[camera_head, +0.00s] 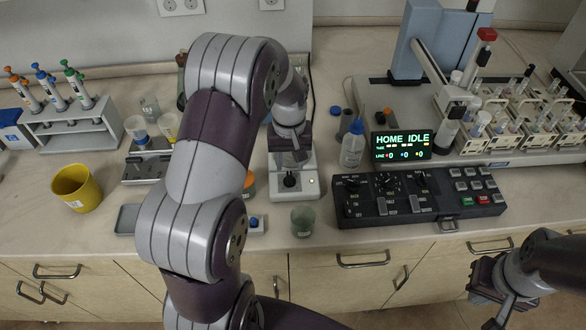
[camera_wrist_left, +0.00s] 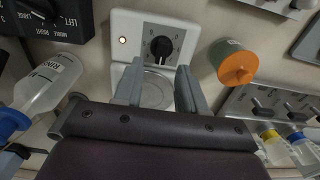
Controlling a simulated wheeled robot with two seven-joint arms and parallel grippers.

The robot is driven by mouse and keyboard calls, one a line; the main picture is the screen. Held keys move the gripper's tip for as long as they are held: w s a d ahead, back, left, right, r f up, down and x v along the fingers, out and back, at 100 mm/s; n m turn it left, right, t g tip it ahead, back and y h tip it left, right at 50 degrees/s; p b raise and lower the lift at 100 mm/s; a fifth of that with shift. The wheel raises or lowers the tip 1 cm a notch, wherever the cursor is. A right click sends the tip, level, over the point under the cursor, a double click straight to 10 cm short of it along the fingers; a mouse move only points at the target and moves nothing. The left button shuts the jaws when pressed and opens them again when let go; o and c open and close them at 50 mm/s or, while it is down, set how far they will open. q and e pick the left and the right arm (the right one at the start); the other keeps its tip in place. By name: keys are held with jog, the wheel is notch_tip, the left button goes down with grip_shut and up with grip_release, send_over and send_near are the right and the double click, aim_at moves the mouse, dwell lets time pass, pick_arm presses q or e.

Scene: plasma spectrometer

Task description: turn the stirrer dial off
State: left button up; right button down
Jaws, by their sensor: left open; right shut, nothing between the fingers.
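The stirrer is a white box (camera_head: 304,195) on the bench, with a black dial (camera_head: 289,180) and a lit lamp on its front. The dial's exact setting is too small to read. My left gripper (camera_wrist_left: 158,82) is open, its two fingers over the plate area and pointing toward the dial, with nothing between them. In the head view my left arm hides part of the stirrer. My right gripper (camera_head: 488,298) is shut and empty, low in front of the drawers.
An orange-lidded jar (camera_wrist_left: 236,65) stands close beside the stirrer. A small green beaker (camera_head: 303,220) is just in front of it. A black control panel (camera_head: 400,205) and a wash bottle (camera_head: 352,148) are to the right. A yellow cup (camera_head: 77,188) stands far left.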

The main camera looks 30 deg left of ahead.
aim_at(289, 174)
pick_arm(q)
notch_tip(289, 174, down, 4)
jog(key=shift+a+f, duration=0.1)
grip_shut()
dwell(0.4)
